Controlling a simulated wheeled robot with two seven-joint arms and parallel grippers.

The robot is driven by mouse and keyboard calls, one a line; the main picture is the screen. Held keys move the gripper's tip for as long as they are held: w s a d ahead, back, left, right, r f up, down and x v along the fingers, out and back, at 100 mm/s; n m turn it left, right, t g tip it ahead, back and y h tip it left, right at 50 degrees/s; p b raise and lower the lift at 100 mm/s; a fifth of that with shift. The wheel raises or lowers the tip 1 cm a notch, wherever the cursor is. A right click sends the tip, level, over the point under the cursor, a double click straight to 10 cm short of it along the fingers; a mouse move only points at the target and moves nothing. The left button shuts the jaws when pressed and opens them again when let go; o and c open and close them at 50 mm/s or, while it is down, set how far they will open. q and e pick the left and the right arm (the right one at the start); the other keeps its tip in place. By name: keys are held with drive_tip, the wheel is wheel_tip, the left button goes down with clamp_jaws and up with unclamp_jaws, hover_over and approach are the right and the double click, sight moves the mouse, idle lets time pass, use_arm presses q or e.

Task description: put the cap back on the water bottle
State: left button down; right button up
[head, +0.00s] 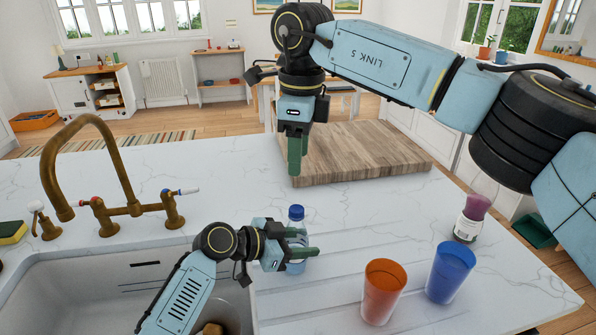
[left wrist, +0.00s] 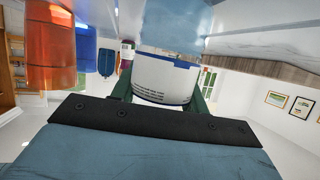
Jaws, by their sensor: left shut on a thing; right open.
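The clear water bottle (head: 297,226) stands upright on the white counter, right of the sink. A blue cap (head: 296,212) shows at its top; I cannot tell whether it is fully seated. My left gripper (head: 308,243) is shut around the bottle's body from the left. In the left wrist view, the bottle's white and blue label (left wrist: 165,78) sits between the green fingers, which hide its sides. My right gripper (head: 295,155) is open and empty, pointing down above the counter, behind the bottle and by the cutting board's left edge.
An orange cup (head: 383,292) and a blue cup (head: 450,273) stand to the right of the bottle. A labelled jar (head: 471,217) is near the right edge. A wooden cutting board (head: 365,150) lies behind. The brass faucet (head: 112,208) and sink (head: 60,290) are left.

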drive_tip(key=shift+r, duration=0.4)
use_arm(q)
drive_tip(key=c, duration=0.7)
unclamp_jaws()
drive_tip(key=shift+o, duration=0.2)
drive_tip(key=shift+a, duration=0.1)
drive_tip(key=v, duration=1.3)
drive_tip(key=shift+s, duration=0.15)
use_arm(e)
drive_tip(key=shift+f, duration=0.15)
